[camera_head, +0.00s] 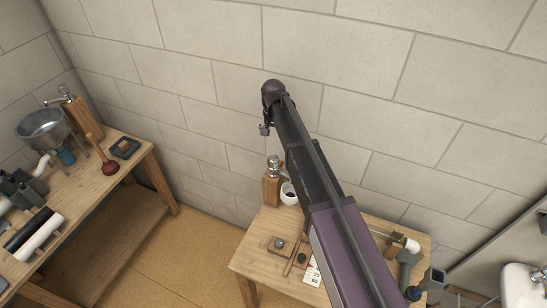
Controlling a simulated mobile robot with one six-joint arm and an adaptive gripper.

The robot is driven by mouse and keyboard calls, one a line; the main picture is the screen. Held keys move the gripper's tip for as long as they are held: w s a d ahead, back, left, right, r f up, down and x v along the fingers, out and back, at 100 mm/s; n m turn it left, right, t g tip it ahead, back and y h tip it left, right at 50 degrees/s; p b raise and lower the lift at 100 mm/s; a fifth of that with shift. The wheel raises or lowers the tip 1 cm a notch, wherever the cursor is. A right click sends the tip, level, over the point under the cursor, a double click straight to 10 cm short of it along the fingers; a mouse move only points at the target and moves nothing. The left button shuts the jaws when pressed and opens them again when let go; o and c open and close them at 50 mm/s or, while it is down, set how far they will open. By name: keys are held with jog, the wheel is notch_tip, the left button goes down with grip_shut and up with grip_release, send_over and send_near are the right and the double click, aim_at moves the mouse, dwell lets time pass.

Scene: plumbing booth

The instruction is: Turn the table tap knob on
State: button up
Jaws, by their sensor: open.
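A table tap (273,162) with a chrome body and a knob on top stands on an upright wooden block (271,188) at the back of the middle table. Its spout points right, over a white cup (289,195). My gripper (265,130) shows small and dark at the far end of my arm, just above and slightly left of the tap. It is apart from the tap and hangs downward. It is open and I see nothing in it. My arm crosses the picture from the bottom and hides part of the table. The knob's turn position is too small to tell.
A second tap (60,96) stands on a wooden block above a metal bowl (43,128) on the left table. A plunger (108,165) is beside it. Fittings (410,259) lie at the middle table's right. A block wall is close behind; a sink (522,285) is at far right.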

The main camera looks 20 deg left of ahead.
aim_at(273, 158)
jog(key=shift+f, duration=0.2)
dwell(0.3)
notch_tip(273, 158, down, 14)
jog(key=b, duration=1.4)
jog(key=shift+r, duration=0.25)
jog(key=c, duration=1.1)
